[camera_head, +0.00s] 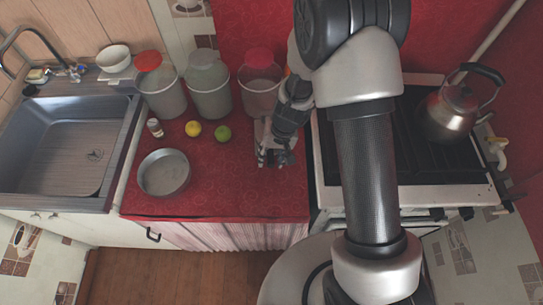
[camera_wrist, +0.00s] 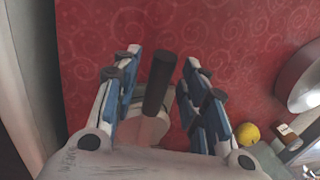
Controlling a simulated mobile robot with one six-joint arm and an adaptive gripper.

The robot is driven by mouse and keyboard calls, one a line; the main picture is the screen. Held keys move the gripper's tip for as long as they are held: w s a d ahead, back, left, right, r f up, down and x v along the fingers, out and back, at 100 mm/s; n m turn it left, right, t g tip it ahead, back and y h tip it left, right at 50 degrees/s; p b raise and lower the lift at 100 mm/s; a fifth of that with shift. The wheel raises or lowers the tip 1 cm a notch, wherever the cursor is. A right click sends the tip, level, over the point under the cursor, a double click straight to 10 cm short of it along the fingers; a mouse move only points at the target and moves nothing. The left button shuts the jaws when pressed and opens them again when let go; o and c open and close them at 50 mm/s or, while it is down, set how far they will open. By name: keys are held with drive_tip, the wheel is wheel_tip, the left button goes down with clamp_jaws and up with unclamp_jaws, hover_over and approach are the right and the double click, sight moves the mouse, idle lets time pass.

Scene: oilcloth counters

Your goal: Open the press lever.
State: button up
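A dark cylindrical bar (camera_wrist: 158,84), which looks like the press lever's handle, stands between the fingers of my gripper (camera_wrist: 160,66) in the wrist view. The fingers are apart, with a gap visible on each side of the bar. A pale rounded part (camera_wrist: 146,130) shows below the bar, partly hidden by the fingers; I cannot tell how it joins the bar. In the head view my gripper (camera_head: 275,158) is low over the right part of the red counter, and the press cannot be made out behind it. The lever's angle is unclear.
Three canisters (camera_head: 209,90) stand behind. A sink (camera_head: 65,145) is left; a stove with a kettle (camera_head: 452,108) is right.

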clamp_jaws()
idle(0.3)
idle(0.3)
